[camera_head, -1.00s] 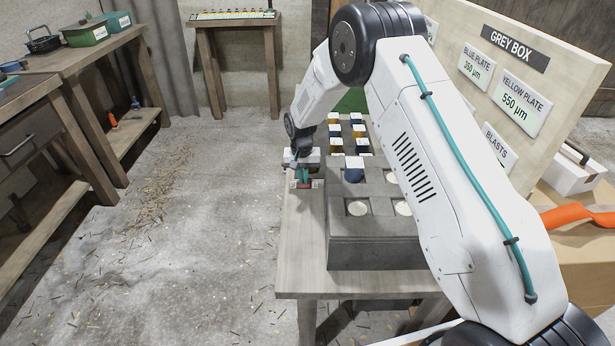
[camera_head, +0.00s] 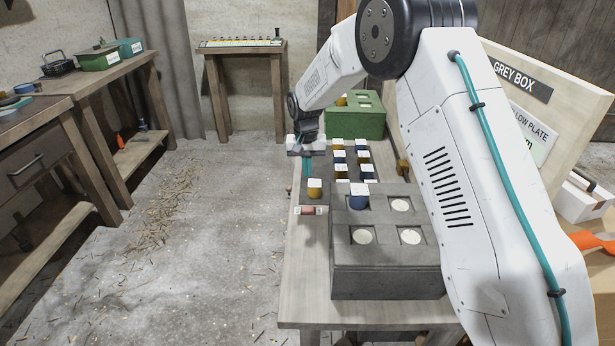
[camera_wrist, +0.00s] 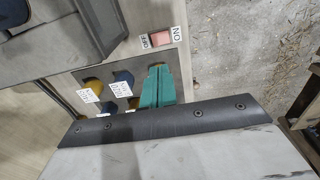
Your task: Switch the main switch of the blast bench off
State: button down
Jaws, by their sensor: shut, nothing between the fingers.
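In the wrist view the rocker (camera_wrist: 160,39) sits between labels reading ON and OFF. I cannot tell which side is pressed down. My gripper (camera_head: 307,172) has teal fingers, shut and empty, pointing down beyond the switch and apart from it. In the wrist view the gripper (camera_wrist: 158,88) is over the panel near yellow and blue blocks and partly hides a yellow one.
A yellow block (camera_head: 315,188) with a white top stands just behind the switch. A grey box (camera_head: 385,270) with round openings and a blue block (camera_head: 358,197) is to the right. Several blocks stand behind. A green box (camera_head: 358,118) is at the back. The floor at left is open.

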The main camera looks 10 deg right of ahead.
jog(key=shift+r, duration=0.1)
jog(key=s+d+r+n, duration=0.1)
jog(key=s+d+r, duration=0.3)
jog(key=s+r, duration=0.7)
jog(key=s+d+r, duration=0.3)
jog(key=s+r, duration=0.7)
jog(key=s+d, duration=0.2)
jog(key=s, duration=1.1)
jog(key=s+d+n+t, duration=0.1)
jog(key=s+d, duration=0.1)
jog(key=s, duration=1.2)
jog(key=shift+s+r+n, duration=0.25)
jog(key=shift+r+n, duration=0.05)
jog(key=shift+r, duration=0.05)
